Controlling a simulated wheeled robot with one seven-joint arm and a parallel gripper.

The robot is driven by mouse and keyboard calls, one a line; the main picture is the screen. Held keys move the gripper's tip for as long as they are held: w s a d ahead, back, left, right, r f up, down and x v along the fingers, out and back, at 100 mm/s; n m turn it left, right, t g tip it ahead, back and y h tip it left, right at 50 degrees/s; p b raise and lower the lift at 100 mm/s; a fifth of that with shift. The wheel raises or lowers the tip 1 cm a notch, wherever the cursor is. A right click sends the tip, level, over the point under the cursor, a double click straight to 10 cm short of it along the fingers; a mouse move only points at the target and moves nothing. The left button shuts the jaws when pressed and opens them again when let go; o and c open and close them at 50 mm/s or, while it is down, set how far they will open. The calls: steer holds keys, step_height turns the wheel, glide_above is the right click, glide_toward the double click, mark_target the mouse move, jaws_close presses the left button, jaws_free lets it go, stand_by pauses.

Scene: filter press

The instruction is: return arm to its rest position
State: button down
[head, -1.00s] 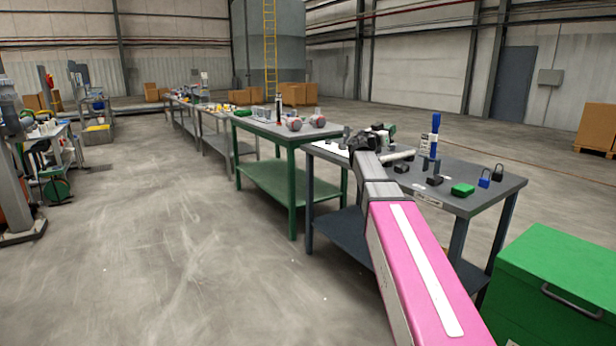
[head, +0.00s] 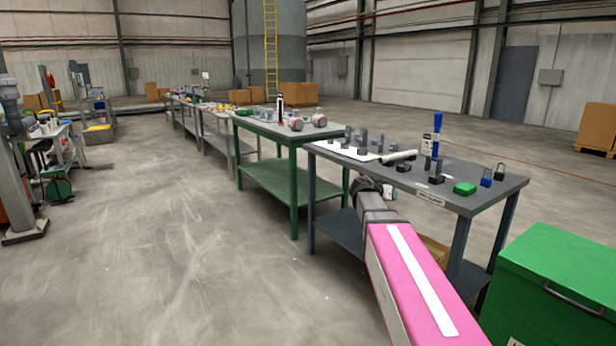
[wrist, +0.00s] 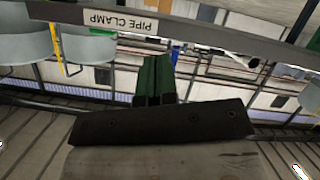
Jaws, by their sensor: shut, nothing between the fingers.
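My arm, with a pink link, reaches forward from the bottom right of the head view. Its dark end with my gripper (head: 368,188) is in front of the grey table (head: 470,203), below the level of its top. My gripper is shut and empty. Its fingertips are small and hard to make out in the head view. The wrist view appears upside down, with a dark bar with screw holes across its lower middle. The table's edge crosses the top of that view with a "PIPE CLAMP" label (wrist: 126,22).
The grey table carries a green block (head: 464,188), a blue padlock (head: 486,178), a black padlock (head: 500,172) and a blue upright tool (head: 437,135). A green chest (head: 560,280) stands at right. A green table (head: 290,140) stands beyond.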

steer(key=s+a+f+n+g+y, duration=0.2)
steer(key=s+a+f+y, duration=0.2)
steer(key=s+f, duration=0.4)
steer(key=s+a+f+n+g+y, duration=0.2)
steer(key=s+a+f+n+y, duration=0.1)
steer(key=s+f, duration=0.6)
steer(key=s+a+f+n+g+y, duration=0.2)
steer(key=s+a+f, duration=0.4)
steer(key=s+f, duration=0.3)
steer(key=f+g+y, duration=0.1)
steer(key=y, duration=0.1)
steer(key=shift+f+n+y, duration=0.25)
steer(key=shift+n+y, duration=0.05)
steer(key=shift+y, duration=0.1)
